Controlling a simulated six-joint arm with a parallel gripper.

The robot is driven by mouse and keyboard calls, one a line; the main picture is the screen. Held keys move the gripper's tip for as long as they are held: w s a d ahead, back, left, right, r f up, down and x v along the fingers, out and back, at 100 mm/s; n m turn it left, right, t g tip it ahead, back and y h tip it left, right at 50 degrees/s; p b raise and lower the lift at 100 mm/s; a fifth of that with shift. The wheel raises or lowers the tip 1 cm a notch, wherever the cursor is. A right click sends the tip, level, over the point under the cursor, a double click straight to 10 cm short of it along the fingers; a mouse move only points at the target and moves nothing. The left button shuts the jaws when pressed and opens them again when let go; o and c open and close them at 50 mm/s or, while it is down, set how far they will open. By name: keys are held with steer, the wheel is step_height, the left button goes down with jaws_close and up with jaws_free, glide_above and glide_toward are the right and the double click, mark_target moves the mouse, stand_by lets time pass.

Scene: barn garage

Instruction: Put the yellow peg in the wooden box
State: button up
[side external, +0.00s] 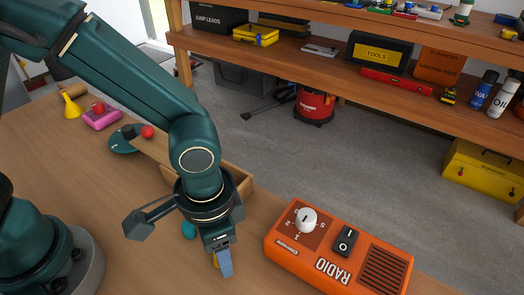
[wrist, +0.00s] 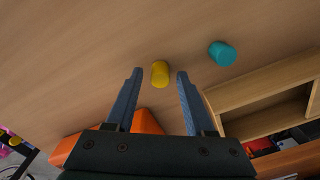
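The yellow peg (wrist: 160,74) stands on the wooden table, between the tips of my open gripper (wrist: 160,80) in the wrist view. A gap shows on both sides of it. In the side view my gripper (side external: 222,262) points down near the table's front, and only a sliver of the yellow peg (side external: 215,262) shows beside the blue finger. The wooden box (wrist: 262,88) is at the right of the wrist view, cut by the edge. In the side view the box (side external: 239,177) is mostly hidden behind my arm.
A teal peg (wrist: 222,54) stands close to the yellow one, nearer the box. An orange radio (side external: 340,250) lies right of my gripper. A yellow funnel (side external: 71,106), a pink object (side external: 102,118) and a red ball (side external: 147,131) are at the table's far left.

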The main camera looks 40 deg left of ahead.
jaws_close()
steer(key=shift+r, duration=0.15)
